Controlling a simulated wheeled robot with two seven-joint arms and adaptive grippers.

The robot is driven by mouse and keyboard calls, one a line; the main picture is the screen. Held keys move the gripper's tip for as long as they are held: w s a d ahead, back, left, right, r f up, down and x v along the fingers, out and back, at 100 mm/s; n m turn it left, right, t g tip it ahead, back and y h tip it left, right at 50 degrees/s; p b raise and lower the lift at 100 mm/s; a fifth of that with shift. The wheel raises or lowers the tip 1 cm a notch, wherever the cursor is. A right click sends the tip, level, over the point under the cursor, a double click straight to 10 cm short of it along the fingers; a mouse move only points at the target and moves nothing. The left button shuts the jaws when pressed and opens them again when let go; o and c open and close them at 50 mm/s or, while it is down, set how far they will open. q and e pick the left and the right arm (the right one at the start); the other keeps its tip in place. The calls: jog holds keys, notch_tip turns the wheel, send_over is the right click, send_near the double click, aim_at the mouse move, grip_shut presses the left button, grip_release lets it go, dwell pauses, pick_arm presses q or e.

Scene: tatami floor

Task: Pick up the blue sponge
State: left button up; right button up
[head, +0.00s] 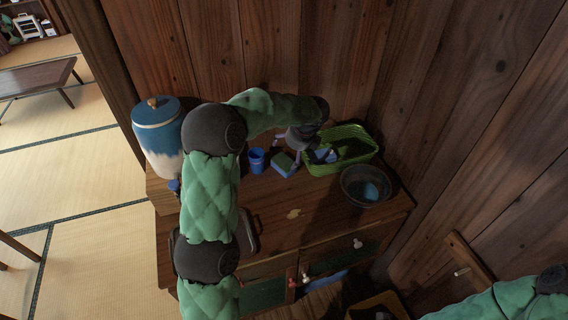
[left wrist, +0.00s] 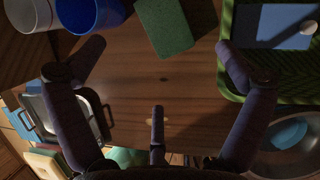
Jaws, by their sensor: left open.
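A small sponge (head: 285,166) with blue sides and a green top lies on the wooden cabinet top, between a blue cup and a green basket. In the left wrist view its green face (left wrist: 165,24) shows at the top edge, partly cut off. My left gripper (head: 287,151) is above the cabinet top close to the sponge, fingers pointing down. The sponge lies beyond the fingertips. My right gripper is out of view.
A blue cup (head: 257,161) stands left of the sponge. A green basket (head: 365,152) holding a blue item is close on the right. A dark bowl (head: 352,197) with something blue inside stands at the right. A large blue-and-white jar (head: 153,118) is at the left; a wooden wall is behind.

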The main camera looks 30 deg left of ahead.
aim_at(282, 164)
pick_arm(q)
jog(key=shift+a+f, duration=0.15)
jog(key=shift+f, duration=0.35)
jog(key=b+x, duration=0.2)
jog(key=x, duration=0.2)
jog(key=shift+f, duration=0.2)
jog(key=b+x, duration=0.3)
jog(key=x, duration=0.2)
jog(key=shift+a+r, duration=0.1)
jog(key=shift+f, duration=0.2)
jog(key=shift+s, duration=0.1)
jog(key=c, duration=0.6)
jog(key=shift+c, duration=0.3)
